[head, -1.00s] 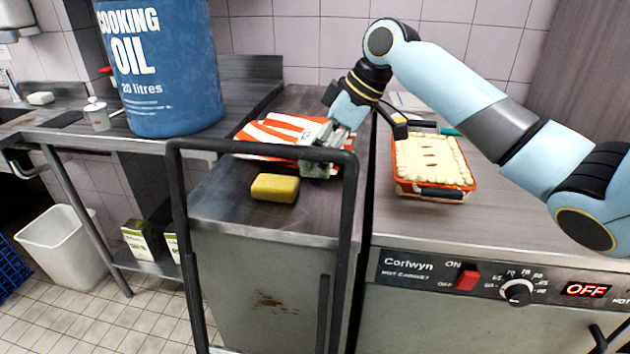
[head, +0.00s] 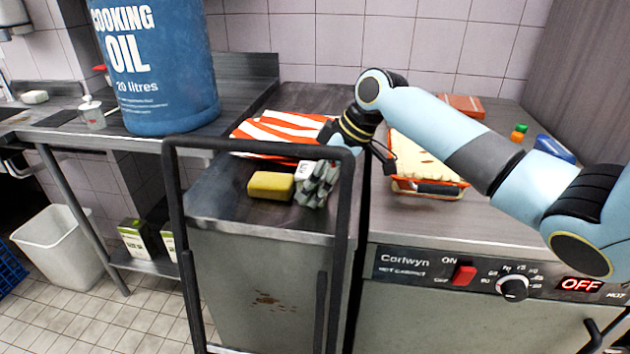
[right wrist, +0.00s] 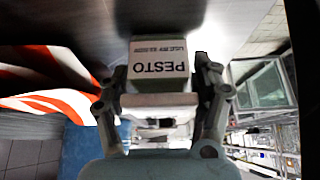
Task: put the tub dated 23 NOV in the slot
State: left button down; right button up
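My right gripper (head: 318,184) is over the steel trolley top, just right of a yellow sponge (head: 270,185). In the right wrist view the gripper (right wrist: 160,82) has its fingers closed on both sides of a white tub (right wrist: 160,52). The tub's label reads PESTO, upside down, with a small printed line that I cannot read for certain. In the head view only a small white part of the tub (head: 303,171) shows beside the fingers. My left gripper is not in view. I cannot make out a slot in either view.
A red-and-white striped cloth (head: 275,134) lies behind the sponge. The trolley's black rail (head: 255,147) stands in front. A blue oil drum (head: 160,75) stands at left.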

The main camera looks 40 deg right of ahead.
jog(key=shift+o, duration=1.2)
